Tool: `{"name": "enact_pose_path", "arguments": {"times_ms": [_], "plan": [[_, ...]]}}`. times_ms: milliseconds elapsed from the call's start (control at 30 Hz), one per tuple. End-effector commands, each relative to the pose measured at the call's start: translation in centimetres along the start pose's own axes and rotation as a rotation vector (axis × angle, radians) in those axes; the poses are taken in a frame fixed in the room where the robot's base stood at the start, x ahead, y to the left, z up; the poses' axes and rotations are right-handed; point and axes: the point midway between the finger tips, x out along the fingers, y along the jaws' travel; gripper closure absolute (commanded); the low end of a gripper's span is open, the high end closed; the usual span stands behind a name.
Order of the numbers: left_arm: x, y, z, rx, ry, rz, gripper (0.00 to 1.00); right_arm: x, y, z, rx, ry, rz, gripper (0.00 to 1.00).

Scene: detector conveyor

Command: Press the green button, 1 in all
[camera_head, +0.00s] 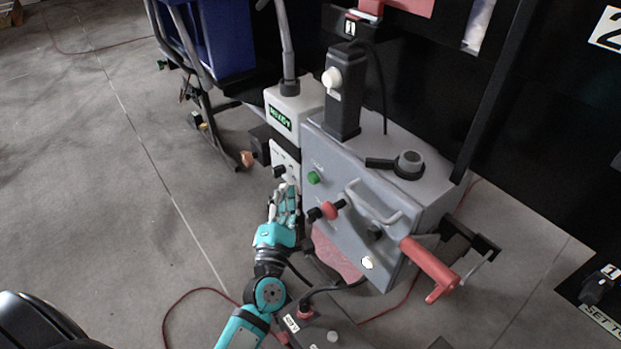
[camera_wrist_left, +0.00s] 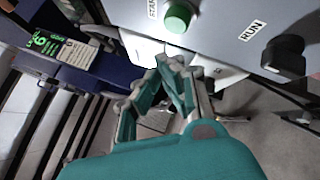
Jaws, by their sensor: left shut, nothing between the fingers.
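The green button (camera_head: 313,177) sits on the upper left of the grey machine's front panel (camera_head: 345,200). In the left wrist view the green button (camera_wrist_left: 179,17) is at the top, by a label starting "STAR". My left gripper (camera_head: 288,190) is left of and slightly below the button in the head view, close to the panel. Its fingertips (camera_wrist_left: 174,62) are together and hold nothing. In the left wrist view they point toward the panel just below the button, with a visible gap between. My right gripper is not in view.
A red knob (camera_head: 331,209) and a metal handle (camera_head: 374,205) stick out right of the button. A red-gripped crank (camera_head: 430,268) is at the lower right. A white box with a green label (camera_head: 280,117) stands behind left. Open floor (camera_head: 110,200) lies left.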

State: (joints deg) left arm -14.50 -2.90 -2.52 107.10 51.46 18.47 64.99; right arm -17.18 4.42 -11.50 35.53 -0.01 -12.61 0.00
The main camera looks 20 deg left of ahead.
Motion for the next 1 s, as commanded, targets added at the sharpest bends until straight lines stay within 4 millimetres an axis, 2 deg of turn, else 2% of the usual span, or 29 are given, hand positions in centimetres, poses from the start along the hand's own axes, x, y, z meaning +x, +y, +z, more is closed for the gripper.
{"name": "enact_pose_path", "arguments": {"times_ms": [300,1000], "plan": [[1.6,-1.2,1.1,0.001,0.000,0.000,1.00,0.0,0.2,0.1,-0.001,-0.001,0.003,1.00],[1.7,-1.2,1.2,0.002,0.000,0.000,1.00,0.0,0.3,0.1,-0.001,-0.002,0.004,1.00]]}}
